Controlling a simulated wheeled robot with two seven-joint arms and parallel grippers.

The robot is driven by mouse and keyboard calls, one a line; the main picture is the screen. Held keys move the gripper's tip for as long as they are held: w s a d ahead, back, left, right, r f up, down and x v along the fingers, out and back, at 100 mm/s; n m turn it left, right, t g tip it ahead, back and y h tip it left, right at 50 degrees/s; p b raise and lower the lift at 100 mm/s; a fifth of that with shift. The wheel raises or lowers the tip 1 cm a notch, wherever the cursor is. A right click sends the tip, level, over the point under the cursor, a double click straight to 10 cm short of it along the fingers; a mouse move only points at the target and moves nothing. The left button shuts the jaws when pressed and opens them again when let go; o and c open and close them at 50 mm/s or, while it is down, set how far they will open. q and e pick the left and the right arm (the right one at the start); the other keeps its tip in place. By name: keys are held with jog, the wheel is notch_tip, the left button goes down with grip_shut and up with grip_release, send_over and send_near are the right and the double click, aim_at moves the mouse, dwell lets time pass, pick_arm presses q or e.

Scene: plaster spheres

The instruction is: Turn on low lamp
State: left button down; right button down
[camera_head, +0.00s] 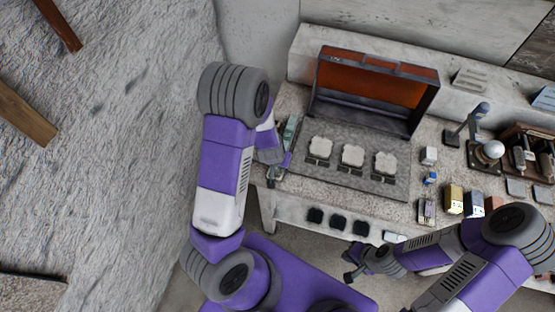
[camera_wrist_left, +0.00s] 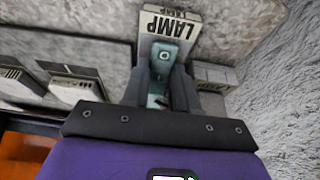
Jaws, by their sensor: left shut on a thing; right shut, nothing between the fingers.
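In the left wrist view, a pale block marked LAMP (camera_wrist_left: 170,25) stands in front of my left gripper (camera_wrist_left: 162,82). A teal switch piece (camera_wrist_left: 166,55) runs from the block down between the fingers, which are shut on it. In the head view, my left gripper (camera_head: 274,170) is at the left end of the bench, partly hidden by my arm. A teal piece (camera_head: 291,127) shows just beyond it. My right gripper (camera_head: 352,275) is shut and empty, low in front of the bench. I cannot tell which thing is the low lamp.
An open orange-lined case (camera_head: 375,88) stands behind a grey tray (camera_head: 300,174) with several pale pieces. A white ball on a dark stand (camera_head: 491,150) and small blocks (camera_head: 453,198) are at the right. A lower shelf (camera_head: 290,215) holds dark pieces. A rough wall (camera_head: 120,140) bounds the left.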

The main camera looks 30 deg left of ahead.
pick_arm(q)
jog(key=shift+w+a+r+g+h+p, duration=0.15)
jog(key=shift+g+p, duration=0.5)
jog(key=shift+p, duration=0.7)
jog(key=shift+w+d+g+h+p, duration=0.15)
jog(key=shift+g+p, duration=0.5)
jog(key=shift+p, duration=0.65)
jog(key=shift+w+a+g+p, duration=0.1)
jog(key=shift+w+g+p, duration=0.05)
jog(key=shift+g+p, duration=0.25)
jog(key=shift+f, duration=0.2)
jog(key=c, duration=0.9)
grip_release()
notch_tip(320, 180, up, 8)
jog(key=shift+f+p, duration=0.2)
jog(key=shift+p, duration=0.1)
